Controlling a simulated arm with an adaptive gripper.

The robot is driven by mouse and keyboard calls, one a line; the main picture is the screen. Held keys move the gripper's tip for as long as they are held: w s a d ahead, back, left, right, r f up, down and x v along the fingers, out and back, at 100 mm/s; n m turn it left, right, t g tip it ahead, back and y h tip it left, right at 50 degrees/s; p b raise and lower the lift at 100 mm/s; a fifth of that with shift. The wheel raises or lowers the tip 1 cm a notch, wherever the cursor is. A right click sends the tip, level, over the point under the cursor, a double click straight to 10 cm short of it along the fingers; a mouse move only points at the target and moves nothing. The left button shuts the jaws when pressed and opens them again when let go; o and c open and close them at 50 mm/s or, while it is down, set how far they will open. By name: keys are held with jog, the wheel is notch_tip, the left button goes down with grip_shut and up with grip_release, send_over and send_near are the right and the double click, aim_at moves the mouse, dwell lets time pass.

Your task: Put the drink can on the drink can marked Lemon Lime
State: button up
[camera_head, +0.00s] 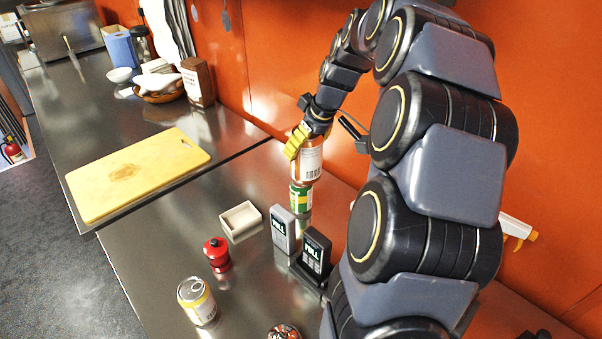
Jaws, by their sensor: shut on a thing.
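My gripper (303,140) has yellow fingers closed around the upper part of an orange and white drink can (309,162) with a barcode facing the camera. The held can is upright or nearly so. Directly below it in the picture stands a green and yellow can (301,198) on the steel counter. Its lettering is too small to read, and its top is hidden by the held can. I cannot tell whether the two cans touch. Another can, yellow and white (197,301), stands upright at the front left, apart from my gripper.
A grey box (283,229) and a black box (314,255) stand close in front of the green can. A beige tray (240,220) and red shaker (216,253) are to the left. A yellow cutting board (135,175) lies farther left. The orange wall is close behind.

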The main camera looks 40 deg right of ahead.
jog(key=shift+w+d+f, duration=1.45)
jog(key=shift+w+f, duration=0.3)
jog(key=shift+f, duration=0.35)
jog(key=shift+w+d+f, duration=1.45)
jog(key=shift+w+f, duration=0.3)
jog(key=shift+f, duration=0.4)
jog(key=shift+w+d+f, duration=1.45)
jog(key=shift+w+f, duration=0.3)
jog(key=shift+f, duration=0.35)
jog(key=shift+f, duration=0.15)
jog(key=o, duration=1.1)
jog(key=shift+o, duration=0.2)
jog(key=v, duration=1.2)
